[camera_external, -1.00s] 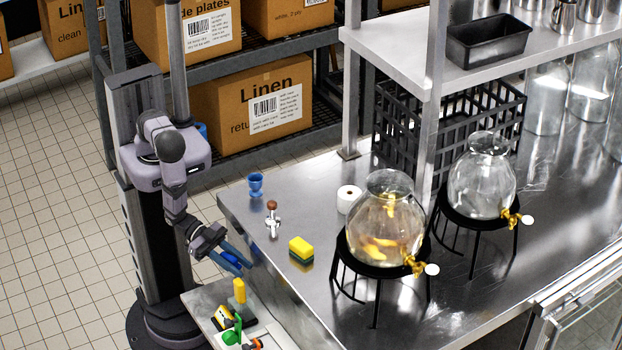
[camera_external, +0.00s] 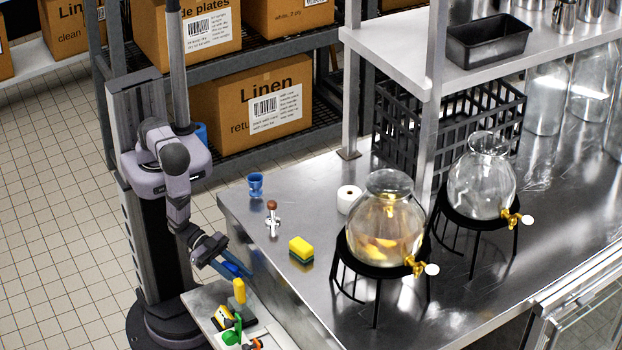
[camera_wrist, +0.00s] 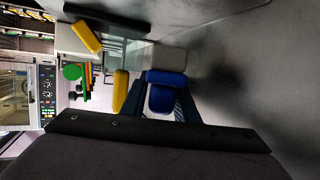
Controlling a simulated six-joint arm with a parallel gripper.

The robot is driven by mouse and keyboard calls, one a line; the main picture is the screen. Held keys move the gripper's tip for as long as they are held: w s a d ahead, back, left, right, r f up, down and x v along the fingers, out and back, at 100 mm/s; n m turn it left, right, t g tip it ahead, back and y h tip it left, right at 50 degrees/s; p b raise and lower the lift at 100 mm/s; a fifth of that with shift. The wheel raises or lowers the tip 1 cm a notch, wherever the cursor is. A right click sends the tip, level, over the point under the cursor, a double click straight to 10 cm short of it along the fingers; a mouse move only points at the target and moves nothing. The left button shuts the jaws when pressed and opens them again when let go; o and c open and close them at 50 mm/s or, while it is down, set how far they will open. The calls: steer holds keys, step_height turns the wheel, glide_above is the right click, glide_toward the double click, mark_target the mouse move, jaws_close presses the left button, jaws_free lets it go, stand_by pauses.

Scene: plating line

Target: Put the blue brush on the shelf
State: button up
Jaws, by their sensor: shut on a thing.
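The blue brush (camera_wrist: 160,97) is between the dark blue fingers of my gripper (camera_external: 238,268). In the wrist view it shows as a bright blue block between the fingertips. In the external view my fingers mostly hide it. My gripper is shut on it, above the small side table (camera_external: 203,301) and left of the steel counter's edge. A white shelf (camera_external: 385,57) stands on posts above the counter at the upper right, with a black tray (camera_external: 489,45) on it.
The steel counter (camera_external: 330,300) holds a blue cup (camera_external: 255,185), a yellow-green sponge (camera_external: 301,249), a white roll (camera_external: 348,198) and two glass dispensers (camera_external: 384,225) on black stands. A black crate (camera_external: 400,125) is under the shelf. Yellow and green items crowd the side table.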

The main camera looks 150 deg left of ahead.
steer(key=shift+f+b, duration=1.15)
steer(key=shift+f, duration=0.65)
steer(key=shift+f+b, duration=0.55)
steer(key=shift+f, duration=0.05)
steer(key=o, duration=1.2)
steer(key=shift+o, duration=0.2)
steer(key=shift+a, duration=0.1)
steer(key=shift+s, duration=0.15)
steer(key=shift+s+d, duration=0.2)
steer(key=shift+b+v, duration=0.45)
steer(key=shift+v, duration=2.9)
steer(key=shift+w+d+r, duration=0.15)
steer(key=shift+w+d, duration=0.05)
